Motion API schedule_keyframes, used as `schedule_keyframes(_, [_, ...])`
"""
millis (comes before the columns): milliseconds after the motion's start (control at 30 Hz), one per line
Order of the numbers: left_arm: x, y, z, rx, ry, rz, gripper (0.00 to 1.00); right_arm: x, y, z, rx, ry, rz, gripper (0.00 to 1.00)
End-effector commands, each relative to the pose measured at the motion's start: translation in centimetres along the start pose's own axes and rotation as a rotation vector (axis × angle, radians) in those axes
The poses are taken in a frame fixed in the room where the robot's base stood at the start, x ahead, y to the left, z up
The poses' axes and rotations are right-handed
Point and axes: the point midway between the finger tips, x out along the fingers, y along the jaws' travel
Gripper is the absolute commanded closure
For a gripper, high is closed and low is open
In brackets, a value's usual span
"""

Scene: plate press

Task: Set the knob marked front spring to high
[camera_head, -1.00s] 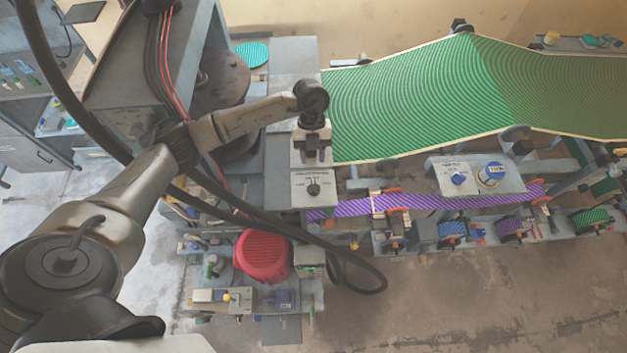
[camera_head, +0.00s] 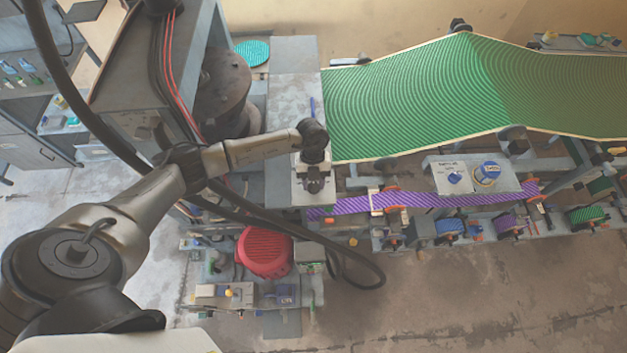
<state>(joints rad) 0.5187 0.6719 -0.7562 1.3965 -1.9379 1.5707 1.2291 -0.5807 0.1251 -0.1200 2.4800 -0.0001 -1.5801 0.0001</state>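A pale panel (camera_head: 311,201) is at the near end of the grey machine housing, left of the purple striped band. The dark round knob that showed on it is now hidden under my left gripper. My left gripper (camera_head: 314,187) points down over that knob's place; its fingers are too small and dark to tell whether they are open or shut on the knob. A blue knob (camera_head: 455,178) sits on another grey panel (camera_head: 437,164) further right. The lettering on both panels is too small to read. My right gripper is out of view.
A green striped sheet (camera_head: 400,100) spreads behind and right of the panel. A purple striped band (camera_head: 440,199) runs to the right. A red ribbed motor (camera_head: 264,252) and a looping black cable lie below. A blue dial (camera_head: 487,172) sits beside the blue knob.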

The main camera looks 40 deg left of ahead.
Motion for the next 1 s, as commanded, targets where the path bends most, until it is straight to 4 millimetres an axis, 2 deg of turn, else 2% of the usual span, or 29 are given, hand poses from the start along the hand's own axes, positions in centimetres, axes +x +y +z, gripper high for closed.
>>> schedule_keyframes(100, [0.0,0.0,0.0,0.0,0.0,0.0,0.63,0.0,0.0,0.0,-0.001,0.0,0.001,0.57])
schedule_keyframes(500, [0.0,0.0,0.0,0.0,0.001,0.0,1.0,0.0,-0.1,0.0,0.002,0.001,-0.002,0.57])
schedule_keyframes(767, [0.0,0.0,0.0,0.01,0.0,0.004,1.0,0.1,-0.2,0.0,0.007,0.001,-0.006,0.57])
schedule_keyframes(1000, [0.1,-0.1,0.1,0.102,-0.001,0.042,1.0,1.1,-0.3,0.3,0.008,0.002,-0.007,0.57])
